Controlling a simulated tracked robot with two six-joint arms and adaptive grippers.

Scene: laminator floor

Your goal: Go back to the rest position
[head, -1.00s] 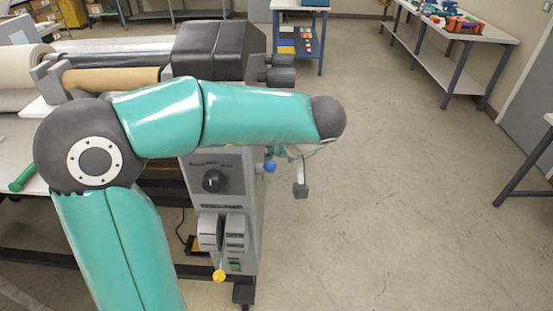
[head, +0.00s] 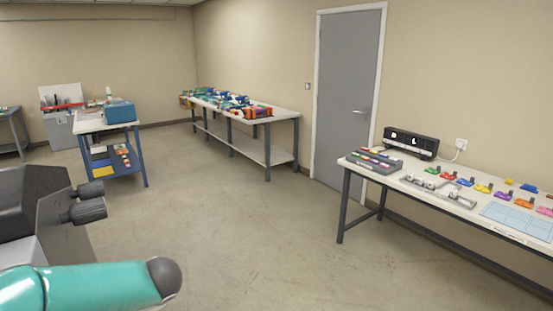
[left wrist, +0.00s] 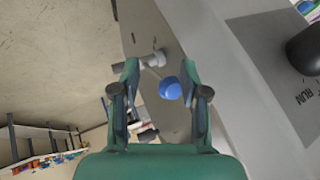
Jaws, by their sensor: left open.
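My left gripper (left wrist: 161,68) is open in the left wrist view, with its two green fingers apart. A blue ball knob (left wrist: 170,89) on the side of the laminator (left wrist: 225,70) shows between the fingers. I cannot tell how far the knob is from them, but they do not close on it. In the head view, my teal left arm (head: 95,288) crosses the lower left corner beside the laminator's dark end (head: 30,205); the left gripper is hidden there. My right gripper is in neither view.
A bench with coloured parts (head: 362,164) and a grey door (head: 346,95) are on the right. A long table (head: 283,114) stands at the back wall. A blue cart (head: 143,155) is at the left. The floor (head: 240,220) between them is clear.

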